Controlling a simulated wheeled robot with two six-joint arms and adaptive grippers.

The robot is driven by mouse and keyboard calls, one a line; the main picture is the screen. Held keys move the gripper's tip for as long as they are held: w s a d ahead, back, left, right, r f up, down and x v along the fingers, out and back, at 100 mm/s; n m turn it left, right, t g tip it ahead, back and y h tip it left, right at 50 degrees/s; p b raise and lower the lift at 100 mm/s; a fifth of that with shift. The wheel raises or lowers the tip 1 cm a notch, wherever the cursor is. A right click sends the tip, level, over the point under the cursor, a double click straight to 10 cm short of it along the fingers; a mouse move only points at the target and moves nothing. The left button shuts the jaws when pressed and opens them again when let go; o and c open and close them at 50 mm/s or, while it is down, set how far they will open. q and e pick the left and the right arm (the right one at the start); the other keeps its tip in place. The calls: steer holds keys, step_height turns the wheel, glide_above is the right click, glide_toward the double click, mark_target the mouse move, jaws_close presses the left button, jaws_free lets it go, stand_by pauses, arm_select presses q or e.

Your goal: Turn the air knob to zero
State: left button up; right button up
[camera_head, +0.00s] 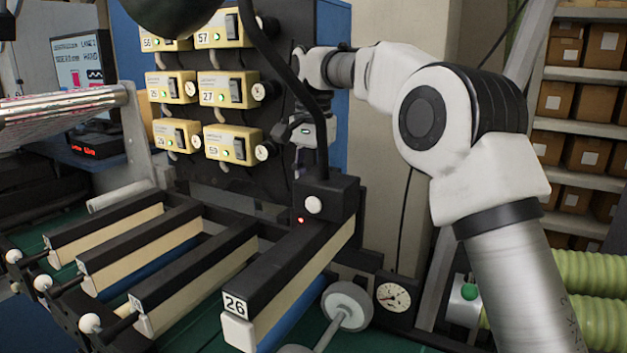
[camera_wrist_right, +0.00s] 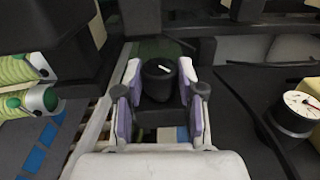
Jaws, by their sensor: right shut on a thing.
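The air knob (camera_wrist_right: 158,80) is a black round knob with a white pointer line on top, seen in the right wrist view. The line lies nearly crosswise in that picture. My right gripper (camera_wrist_right: 160,92) has its pale, purple-sided fingers on both sides of the knob and is shut on it. In the head view my right gripper (camera_head: 299,165) points down beside the dark panel, partly hidden by a black post and cable. The knob is hidden there. My left gripper is out of view.
Yellow control boxes (camera_head: 230,92) with green lights and knobs sit on the dark panel left of the gripper. A black box with a red light (camera_head: 326,197) and the bar marked 26 (camera_head: 262,287) stand in front. Green hoses (camera_head: 590,300) lie right.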

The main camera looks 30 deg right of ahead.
steer(key=shift+g+h, duration=0.3)
steer(key=shift+g, duration=0.2)
steer(key=o, duration=0.9)
steer(key=shift+w, duration=0.1)
steer(key=shift+c, duration=0.2)
